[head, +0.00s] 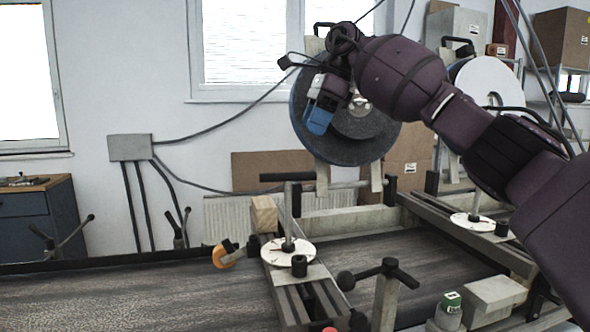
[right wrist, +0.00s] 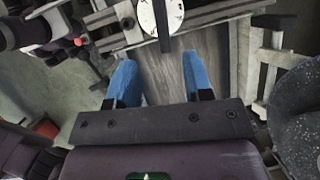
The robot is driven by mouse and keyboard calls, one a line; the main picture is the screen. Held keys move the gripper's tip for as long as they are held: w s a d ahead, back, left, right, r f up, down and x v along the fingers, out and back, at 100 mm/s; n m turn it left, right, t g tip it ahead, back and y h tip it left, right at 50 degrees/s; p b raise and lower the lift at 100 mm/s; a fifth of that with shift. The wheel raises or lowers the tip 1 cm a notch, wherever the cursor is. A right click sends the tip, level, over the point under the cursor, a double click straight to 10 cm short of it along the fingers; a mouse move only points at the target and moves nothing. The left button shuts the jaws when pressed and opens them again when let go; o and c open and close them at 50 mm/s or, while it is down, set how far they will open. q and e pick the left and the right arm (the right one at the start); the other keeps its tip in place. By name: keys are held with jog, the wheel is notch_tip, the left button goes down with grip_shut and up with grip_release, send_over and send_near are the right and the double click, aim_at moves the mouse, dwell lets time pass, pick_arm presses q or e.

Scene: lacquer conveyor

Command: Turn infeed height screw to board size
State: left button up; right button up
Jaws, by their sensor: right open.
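A white round dial (head: 288,252) with markings lies flat on the near crossbeam in the head view, with a thin upright post at its centre and a black knob on its front edge. A similar white dial (head: 473,222) sits farther right. I cannot tell which is the infeed height screw. My right gripper (head: 318,118) is raised above and behind the near dial, in front of a large dark disc, touching nothing. In the right wrist view its blue fingers (right wrist: 160,78) are apart with nothing between them. Part of a white marked dial (right wrist: 160,14) shows beyond them. My left gripper is not seen.
A dark conveyor belt (head: 150,295) runs below the crossbeam. A wooden block (head: 263,214) and an orange roller (head: 224,256) stand beside the near dial. A black T-handle (head: 386,271) rises at the front. The large dark disc (head: 368,148) stands close behind my right gripper.

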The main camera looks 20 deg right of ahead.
jog(key=b+x, duration=0.1)
jog(key=x, duration=0.9)
jog(key=shift+w+a+f, duration=0.15)
jog(key=shift+f, duration=0.2)
grip_shut()
